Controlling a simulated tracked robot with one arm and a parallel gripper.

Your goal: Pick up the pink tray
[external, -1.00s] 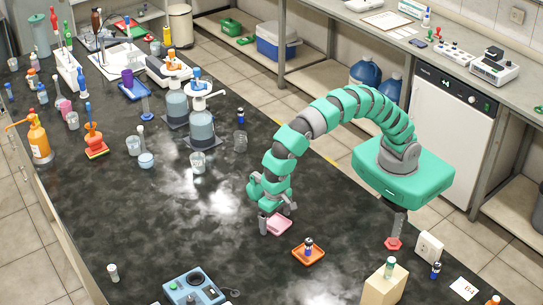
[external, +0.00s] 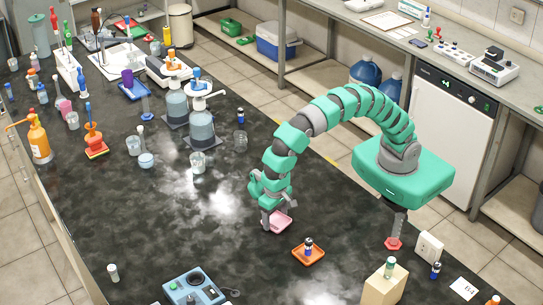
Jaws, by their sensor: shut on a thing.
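The pink tray (external: 281,222) is small and shallow and sits at or just above the dark bench top, near the bench's right edge. My gripper (external: 268,221) points down at the tray's left side and is shut on its left edge. The arm's end hides part of the tray's far left side. Whether the tray touches the bench is too small to tell.
An orange tray (external: 308,252) with a small dark vial (external: 308,245) stands just in front and to the right. A blue device (external: 194,287) is at the front. A beaker (external: 198,162) stands behind to the left. The bench left of my gripper is clear.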

